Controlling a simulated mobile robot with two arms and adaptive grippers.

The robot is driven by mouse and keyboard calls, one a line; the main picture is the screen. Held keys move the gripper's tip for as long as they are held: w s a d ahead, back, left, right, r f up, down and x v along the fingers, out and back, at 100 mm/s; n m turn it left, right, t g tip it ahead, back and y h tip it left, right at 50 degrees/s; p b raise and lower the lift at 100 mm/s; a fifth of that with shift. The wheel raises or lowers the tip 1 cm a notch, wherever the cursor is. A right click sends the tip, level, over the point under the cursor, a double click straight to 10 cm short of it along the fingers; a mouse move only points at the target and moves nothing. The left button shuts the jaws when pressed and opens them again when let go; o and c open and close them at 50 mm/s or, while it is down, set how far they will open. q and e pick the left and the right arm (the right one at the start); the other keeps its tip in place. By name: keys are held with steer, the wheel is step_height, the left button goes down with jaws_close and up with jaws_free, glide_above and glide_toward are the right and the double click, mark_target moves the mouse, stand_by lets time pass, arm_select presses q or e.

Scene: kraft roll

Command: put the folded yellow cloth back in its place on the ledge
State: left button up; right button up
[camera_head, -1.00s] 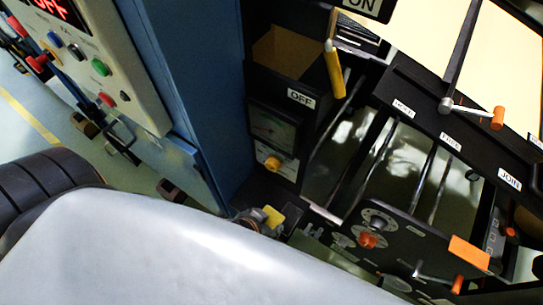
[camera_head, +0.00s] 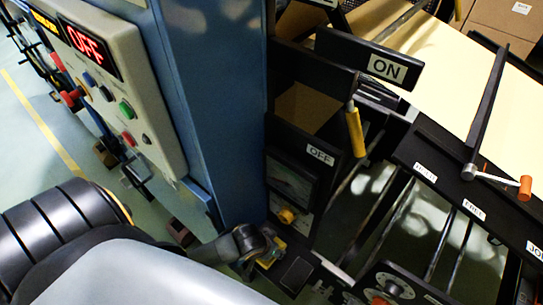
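A small yellow patch (camera_head: 270,256) shows low in the centre, at the foot of the blue column. It is partly hidden, and I cannot tell whether it is the folded cloth. A dark jointed end of what looks like my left arm (camera_head: 249,240) is right beside it. Its fingers are not clear, so I cannot tell if they are open, shut or touching the yellow patch. No ledge can be made out for certain. My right gripper is not in view.
The blue column (camera_head: 215,110) stands beside a control panel (camera_head: 115,85) reading OFF. Right of it are black boxes, an ON sign (camera_head: 387,69), a yellow handle (camera_head: 355,130), an orange-tipped crank (camera_head: 525,188) and dark rods. Pale paper (camera_head: 425,60) spans the upper right.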

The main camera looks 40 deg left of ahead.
arm_select(q)
steer(key=shift+w+a+f+b, duration=0.1)
steer(key=shift+w+f+b, duration=0.05)
steer(key=shift+f, duration=0.8)
steer(key=shift+w+f+b, duration=0.15)
steer(key=shift+f, duration=0.75)
steer(key=shift+f, duration=0.1)
steer(key=o, duration=1)
steer(key=p+v, duration=0.2)
steer(key=v, duration=1)
